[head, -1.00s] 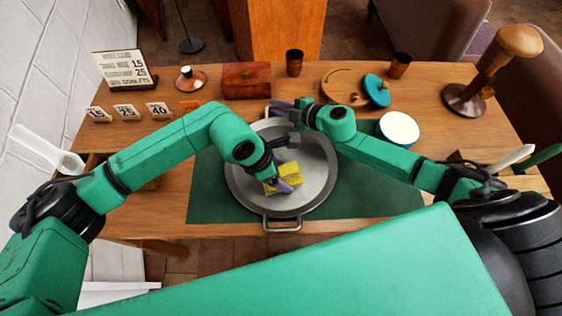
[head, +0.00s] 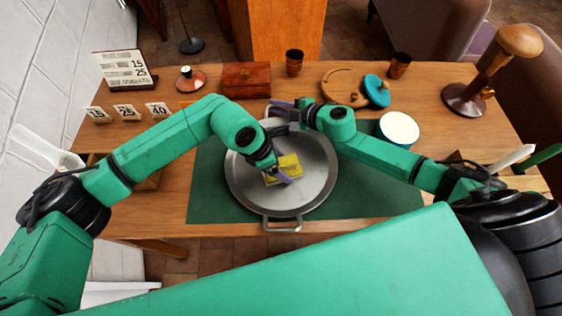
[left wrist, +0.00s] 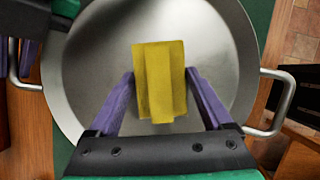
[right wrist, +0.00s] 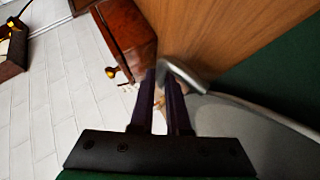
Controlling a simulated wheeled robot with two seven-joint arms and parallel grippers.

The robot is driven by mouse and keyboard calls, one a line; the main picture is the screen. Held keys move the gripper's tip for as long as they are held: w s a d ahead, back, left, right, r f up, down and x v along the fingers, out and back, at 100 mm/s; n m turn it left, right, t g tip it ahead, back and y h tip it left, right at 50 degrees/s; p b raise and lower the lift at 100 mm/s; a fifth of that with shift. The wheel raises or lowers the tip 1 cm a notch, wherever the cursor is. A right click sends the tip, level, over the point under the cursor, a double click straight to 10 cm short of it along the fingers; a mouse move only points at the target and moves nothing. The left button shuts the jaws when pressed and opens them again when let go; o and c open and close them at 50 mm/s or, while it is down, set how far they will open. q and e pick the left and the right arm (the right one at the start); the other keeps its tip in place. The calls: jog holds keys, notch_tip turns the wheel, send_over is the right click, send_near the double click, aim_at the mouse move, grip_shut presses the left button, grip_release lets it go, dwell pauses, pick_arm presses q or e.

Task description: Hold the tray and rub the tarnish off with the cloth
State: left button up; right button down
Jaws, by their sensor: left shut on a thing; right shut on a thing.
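A round grey metal tray (head: 310,196) with a handle at its near and far sides lies on the green mat. My left gripper (head: 280,176) is shut on a folded yellow cloth (head: 289,163) over the middle of the tray. In the left wrist view the cloth (left wrist: 160,80) sits between the two purple fingers, above the tray surface (left wrist: 100,60). I cannot tell whether it touches the metal. My right gripper (head: 284,106) is shut on the tray's far handle, which shows at its fingers in the right wrist view (right wrist: 185,75). No clear tarnish patch can be made out.
The green mat (head: 215,195) lies under the tray. Behind stand a wooden box (head: 246,80), copper cups (head: 294,62), price cards (head: 126,111) and a teal lid (head: 377,90). A white-topped round tin (head: 399,128) is close to my right forearm.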

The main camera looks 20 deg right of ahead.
pick_arm(q)
jog(key=shift+w, duration=0.1)
jog(key=shift+w+d, duration=0.25)
jog(key=shift+w, duration=0.6)
jog(key=shift+w+d, duration=0.2)
jog(key=shift+w, duration=0.6)
notch_tip(320, 180, up, 7)
jog(key=shift+s, duration=0.1)
